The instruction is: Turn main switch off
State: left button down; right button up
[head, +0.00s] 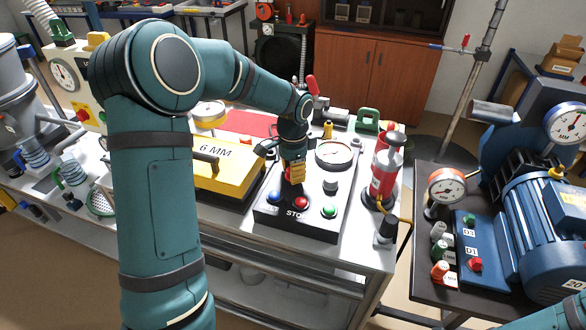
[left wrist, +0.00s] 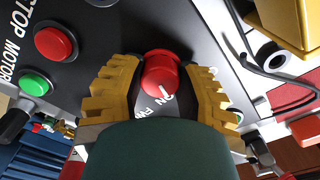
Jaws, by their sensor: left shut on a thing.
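The black control panel (head: 292,234) stands on the white bench, with a blue button (head: 274,197), a red button (head: 301,201) and a green button (head: 329,210) along its front. A red rotary knob (left wrist: 160,72), which looks like the main switch, sits on the panel in the left wrist view. White letters lie beside it, partly hidden by my gripper. My left gripper (head: 294,172) points down at the panel, its yellow fingers shut on either side of the knob. The knob is mostly hidden in the head view. My right gripper is out of view.
A round gauge (head: 334,153) is at the panel's back right. A yellow case (head: 226,181) marked 6 MM lies left of the panel. A red cylinder (head: 384,175) stands to its right. A blue motor (head: 540,225) is on the separate right table.

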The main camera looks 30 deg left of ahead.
pick_arm(q)
jog(key=n+p, duration=0.1)
jog(key=n, duration=0.4)
jog(key=shift+n, duration=0.3)
jog(key=n+p, duration=0.1)
jog(key=n, duration=0.3)
jog(key=shift+n, duration=0.3)
jog(key=c, duration=0.6)
grip_release()
jog(key=shift+o, duration=0.2)
notch_tip(320, 180, up, 12)
